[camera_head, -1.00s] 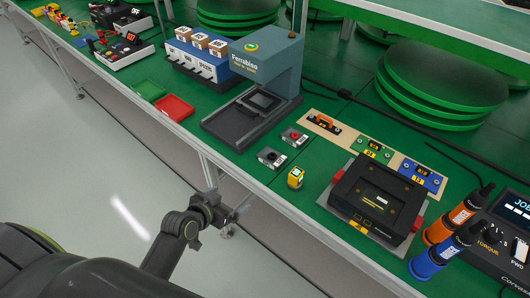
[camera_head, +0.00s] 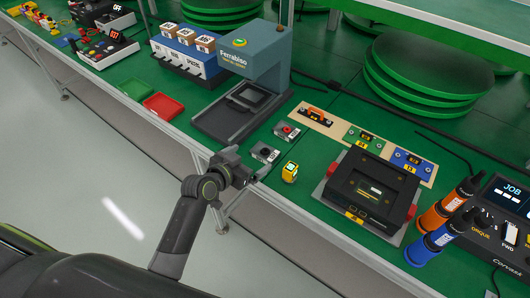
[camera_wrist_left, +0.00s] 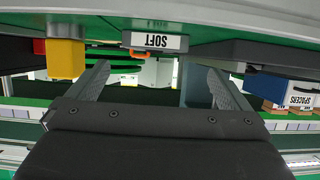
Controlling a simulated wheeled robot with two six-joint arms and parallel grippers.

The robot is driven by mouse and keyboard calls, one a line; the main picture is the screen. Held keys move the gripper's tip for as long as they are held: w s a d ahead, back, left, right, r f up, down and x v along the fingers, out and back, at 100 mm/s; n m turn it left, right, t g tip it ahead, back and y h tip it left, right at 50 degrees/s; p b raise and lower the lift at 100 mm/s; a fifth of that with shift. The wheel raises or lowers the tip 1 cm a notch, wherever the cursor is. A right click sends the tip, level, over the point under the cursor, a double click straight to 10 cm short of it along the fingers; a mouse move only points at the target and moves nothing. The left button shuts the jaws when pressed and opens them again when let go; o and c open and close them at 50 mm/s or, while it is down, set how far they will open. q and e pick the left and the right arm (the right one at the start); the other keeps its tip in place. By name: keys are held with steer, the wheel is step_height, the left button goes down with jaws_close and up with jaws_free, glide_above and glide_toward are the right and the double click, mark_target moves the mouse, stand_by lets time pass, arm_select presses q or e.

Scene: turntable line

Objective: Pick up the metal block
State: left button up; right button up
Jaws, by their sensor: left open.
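My left gripper (camera_head: 254,165) is open and empty at the front edge of the green table, just in front of a small grey block with a black top (camera_head: 264,152). A similar grey block with a red top (camera_head: 287,132) stands behind it. I cannot tell for sure which of these is the metal block. My right gripper is not in view.
A grey-blue press (camera_head: 265,60) stands behind, with red (camera_head: 167,106) and green (camera_head: 138,88) trays to its left. A black fixture (camera_head: 373,192) sits to the right, near orange (camera_head: 440,212) and blue (camera_head: 430,245) drivers. The table's front rail is close to my gripper.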

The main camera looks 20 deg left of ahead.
mark_target(263, 153)
arm_select(q)
steer(key=shift+d+p+x, duration=0.15)
steer(key=shift+x, duration=1.7)
steer(key=shift+d+p+x, duration=0.15)
steer(key=shift+x, duration=1.7)
steer(key=shift+s+f, duration=0.15)
steer(key=shift+s, duration=0.05)
steer(key=c, duration=1.1)
